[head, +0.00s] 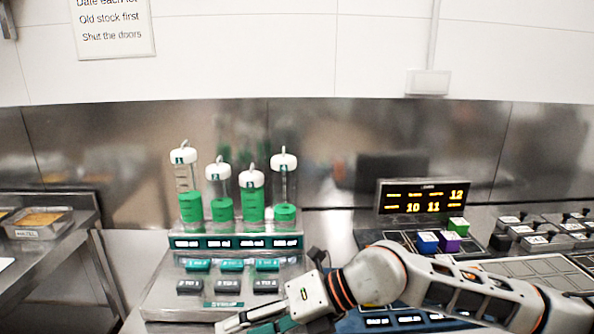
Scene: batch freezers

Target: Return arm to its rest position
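My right arm (380,278) reaches in from the right edge, low across the front of the bench. Its gripper (245,325) points left at the bottom edge, in front of the dispenser stand. A pale finger and a dark green part show there, cut off by the frame edge. I cannot tell whether the gripper is open or shut, and no held object is clear. My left arm and gripper are not in view.
A stand (160,290) holds several white-capped cylinders of green liquid, with teal and dark buttons below. A display (424,196) stands behind blue, purple and green cubes (450,241). Lidded containers (540,240) are at right. A tray (38,224) sits on the left counter.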

